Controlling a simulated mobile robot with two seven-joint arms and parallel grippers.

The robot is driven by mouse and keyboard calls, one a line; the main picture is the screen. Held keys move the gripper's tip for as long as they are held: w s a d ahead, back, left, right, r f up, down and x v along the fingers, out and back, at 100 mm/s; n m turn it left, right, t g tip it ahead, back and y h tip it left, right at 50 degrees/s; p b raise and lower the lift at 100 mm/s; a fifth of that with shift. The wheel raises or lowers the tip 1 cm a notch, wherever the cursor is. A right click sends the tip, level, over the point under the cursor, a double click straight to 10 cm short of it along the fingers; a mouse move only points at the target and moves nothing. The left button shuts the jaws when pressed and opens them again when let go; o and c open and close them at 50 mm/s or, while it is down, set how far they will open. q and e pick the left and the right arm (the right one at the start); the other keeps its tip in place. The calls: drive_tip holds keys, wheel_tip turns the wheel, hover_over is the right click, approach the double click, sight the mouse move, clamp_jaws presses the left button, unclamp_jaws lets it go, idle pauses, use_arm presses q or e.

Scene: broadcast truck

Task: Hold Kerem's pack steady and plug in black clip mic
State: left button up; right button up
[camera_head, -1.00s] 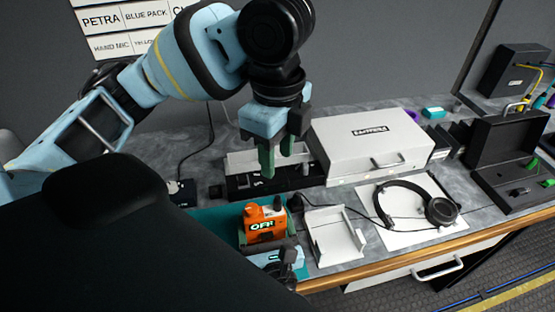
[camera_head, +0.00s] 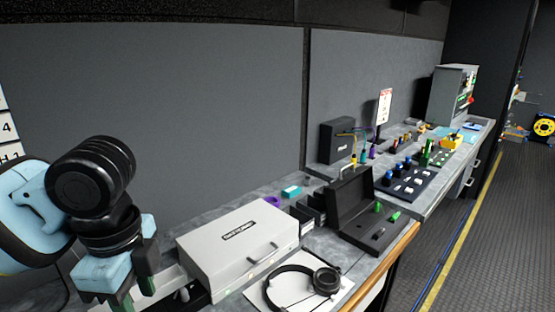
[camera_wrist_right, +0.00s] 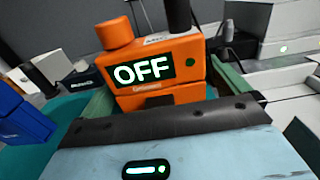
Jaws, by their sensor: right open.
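In the right wrist view an orange pack (camera_wrist_right: 160,65) with a lit "OFF" display stands upright between the green fingers of my right gripper (camera_wrist_right: 165,90). Those fingers are open on either side of it; the small label under the display is too blurred to read. A dark post rises from the pack's top, beside an orange knob. The pack is outside the head view. My left gripper (camera_head: 136,280) is at the lower left of the head view, fingers apart, nothing visible between them, left of the white case. I cannot pick out the black clip mic.
A closed white case (camera_head: 240,245) stands on the grey bench, with headphones (camera_head: 300,285) in front. An open black case (camera_head: 360,210) with green pieces lies farther right. A black box (camera_head: 340,142) and several coloured plugs stand beyond. The floor aisle at right is clear.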

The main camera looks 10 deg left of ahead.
drive_tip(key=v, duration=1.2)
